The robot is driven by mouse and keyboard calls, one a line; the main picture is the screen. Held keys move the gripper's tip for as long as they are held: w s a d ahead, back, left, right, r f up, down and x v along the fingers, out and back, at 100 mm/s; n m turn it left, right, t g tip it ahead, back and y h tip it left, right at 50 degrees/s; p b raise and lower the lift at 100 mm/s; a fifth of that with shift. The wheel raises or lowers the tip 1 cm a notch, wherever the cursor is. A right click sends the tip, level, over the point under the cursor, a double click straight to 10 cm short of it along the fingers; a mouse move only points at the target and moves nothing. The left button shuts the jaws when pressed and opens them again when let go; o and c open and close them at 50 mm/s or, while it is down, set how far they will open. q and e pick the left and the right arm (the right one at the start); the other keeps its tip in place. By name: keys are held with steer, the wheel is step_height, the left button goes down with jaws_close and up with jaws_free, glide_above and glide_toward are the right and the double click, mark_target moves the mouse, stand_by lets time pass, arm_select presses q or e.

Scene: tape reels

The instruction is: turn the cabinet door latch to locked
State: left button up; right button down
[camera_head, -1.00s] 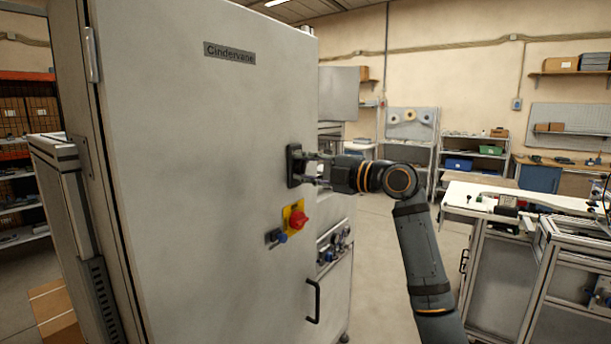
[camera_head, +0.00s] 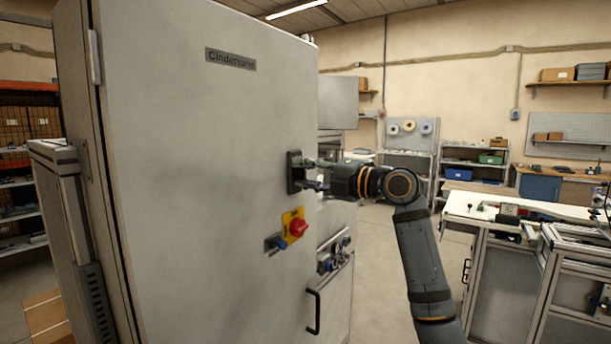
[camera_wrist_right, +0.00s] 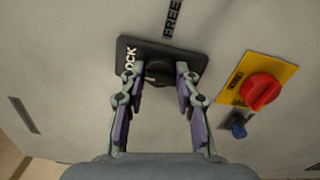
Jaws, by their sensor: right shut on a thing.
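The cabinet door (camera_head: 210,140) is a large grey panel, and it looks closed. Its latch has a black plate (camera_head: 294,172) near the door's right edge. In the right wrist view the dark latch knob (camera_wrist_right: 158,73) sits on that plate, with LOCK lettered at the plate's left end and FREE on the door above it. My right gripper (camera_head: 314,174) is shut on the knob, one finger on each side in the wrist view (camera_wrist_right: 158,67). The fingers partly cover the knob, so its exact angle is hard to tell. My left gripper is not in view.
Below the latch are a red rotary switch (camera_head: 293,228) on a yellow plate and a small blue knob (camera_head: 277,243). A black handle (camera_head: 314,312) is lower down. A workbench (camera_head: 520,213) stands at right, with open floor between it and the cabinet.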

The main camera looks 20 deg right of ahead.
steer(key=c, duration=1)
jaws_free()
steer(key=shift+v, duration=6)
steer(key=shift+f, duration=0.1)
